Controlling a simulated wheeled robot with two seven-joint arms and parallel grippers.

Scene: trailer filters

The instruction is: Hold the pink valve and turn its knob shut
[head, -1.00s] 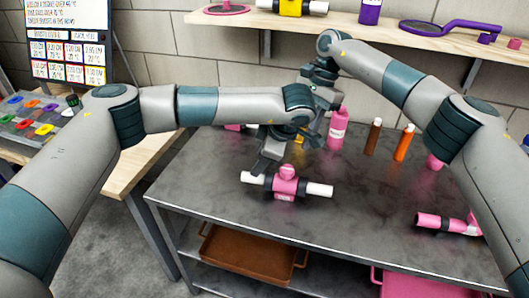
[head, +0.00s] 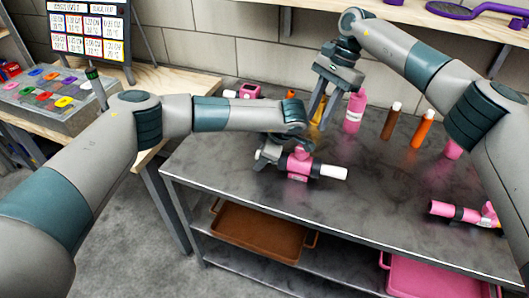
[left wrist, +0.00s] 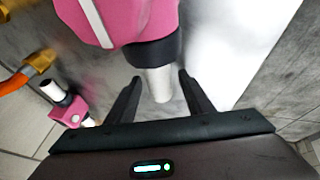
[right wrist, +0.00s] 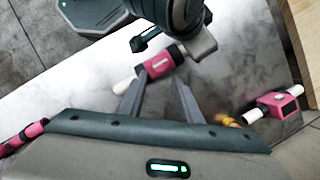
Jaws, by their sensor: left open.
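The pink valve (head: 300,164) lies on the grey metal table, with a white pipe end on each side and a round pink knob (head: 301,150) on top. My left gripper (head: 263,156) is low at the valve's left pipe end. In the left wrist view the white pipe end (left wrist: 159,83) lies between its two open fingers, with a gap on each side. The valve body (left wrist: 120,20) fills the top there, and its knob is not clear. My right gripper (head: 318,112) is open and empty, above and behind the valve. The right wrist view shows the valve (right wrist: 160,62) beyond its fingertips.
Behind stand a pink bottle (head: 354,112), a brown bottle (head: 391,121) and an orange bottle (head: 422,129). Another pink fitting (head: 464,213) lies at the right, and a pink block with white ends (head: 249,91) at the back left. The table front right of the valve is clear.

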